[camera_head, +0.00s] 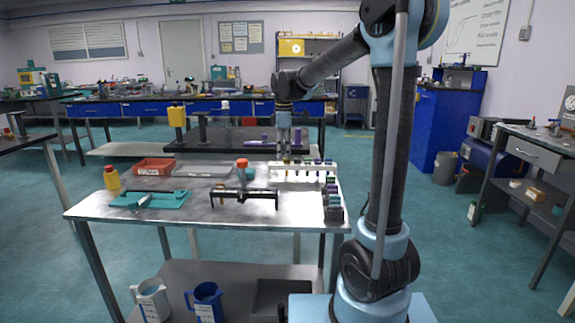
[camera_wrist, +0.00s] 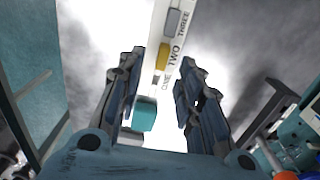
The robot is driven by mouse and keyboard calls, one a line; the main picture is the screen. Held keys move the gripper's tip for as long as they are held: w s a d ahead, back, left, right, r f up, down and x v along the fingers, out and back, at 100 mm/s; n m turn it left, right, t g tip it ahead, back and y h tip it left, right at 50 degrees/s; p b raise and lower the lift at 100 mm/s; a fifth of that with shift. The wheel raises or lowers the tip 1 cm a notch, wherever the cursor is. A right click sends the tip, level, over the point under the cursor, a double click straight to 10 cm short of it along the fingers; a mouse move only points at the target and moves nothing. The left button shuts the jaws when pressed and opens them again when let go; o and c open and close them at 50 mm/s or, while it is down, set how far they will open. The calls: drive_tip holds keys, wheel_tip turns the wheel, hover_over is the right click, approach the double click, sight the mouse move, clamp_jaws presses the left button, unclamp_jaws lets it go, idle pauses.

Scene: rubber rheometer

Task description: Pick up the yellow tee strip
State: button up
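A white rack (camera_head: 318,167) stands at the back right of the metal table and holds several strips of different colours. In the wrist view the rack (camera_wrist: 155,75) carries printed labels, with TWO and THREE readable. The yellow tee strip (camera_wrist: 162,58) sits in the rack beside TWO, with a grey strip (camera_wrist: 173,21) beyond it and a teal piece (camera_wrist: 145,113) nearer. My gripper (camera_head: 287,153) is above the rack's left part. In the wrist view its fingers (camera_wrist: 163,61) are open and empty, one on each side of the rack, with the yellow strip between the tips.
The metal table (camera_head: 180,209) also bears a red tray (camera_head: 153,167), a teal tool (camera_head: 150,199), a black stand (camera_head: 244,198), an orange-capped item (camera_head: 242,166) and a yellow bottle (camera_head: 111,177). A dark block of coloured items (camera_head: 333,204) stands at the right edge.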

drive_tip(key=shift+f, duration=1.35)
clamp_jaws()
drive_tip(key=shift+r, duration=0.2)
wheel_tip(320, 180, up, 10)
drive_tip(key=shift+f, duration=0.15)
